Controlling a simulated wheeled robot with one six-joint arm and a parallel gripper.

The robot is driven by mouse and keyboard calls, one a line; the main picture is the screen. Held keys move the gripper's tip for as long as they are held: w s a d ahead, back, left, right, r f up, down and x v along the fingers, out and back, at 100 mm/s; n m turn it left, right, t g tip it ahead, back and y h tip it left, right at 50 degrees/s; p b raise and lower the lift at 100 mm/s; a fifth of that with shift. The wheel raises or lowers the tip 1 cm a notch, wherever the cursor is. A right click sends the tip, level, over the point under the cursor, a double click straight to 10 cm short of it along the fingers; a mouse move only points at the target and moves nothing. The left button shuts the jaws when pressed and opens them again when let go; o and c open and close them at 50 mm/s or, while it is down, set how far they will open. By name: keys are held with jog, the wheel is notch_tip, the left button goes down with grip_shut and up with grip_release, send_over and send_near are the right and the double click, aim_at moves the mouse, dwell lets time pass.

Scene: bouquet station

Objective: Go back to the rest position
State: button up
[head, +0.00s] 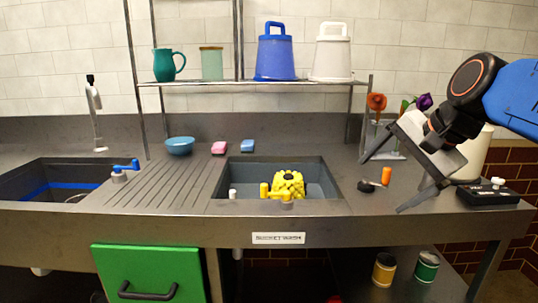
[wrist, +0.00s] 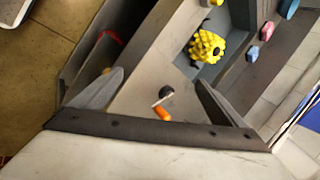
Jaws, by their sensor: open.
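My gripper (head: 380,186) is open and empty, raised over the right part of the counter in the head view. Its two fingers also show spread apart in the wrist view (wrist: 160,76). A small tool with an orange handle (head: 386,176) and a dark round end lies on the counter. In the wrist view the orange handle (wrist: 162,113) shows between the fingers, beyond them and apart from them.
A black box (head: 488,194) sits at the right. A yellow bumpy object (head: 289,183) is at the middle sink. The left ribbed drainboard (head: 165,188) is clear.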

jog(key=s+d+f+n+h, duration=0.1)
jog(key=s+f+n, duration=0.4)
jog(key=f, duration=0.6)
jog(key=s+d+f+n+g+h, duration=0.1)
jog(key=s+d+f+n+h, duration=0.1)
jog(key=s+f+n, duration=0.4)
jog(key=s+f, duration=0.4)
jog(key=f, duration=0.1)
jog(key=shift+d+f, duration=0.15)
jog(key=shift+f, duration=0.25)
jog(key=shift+s, duration=0.1)
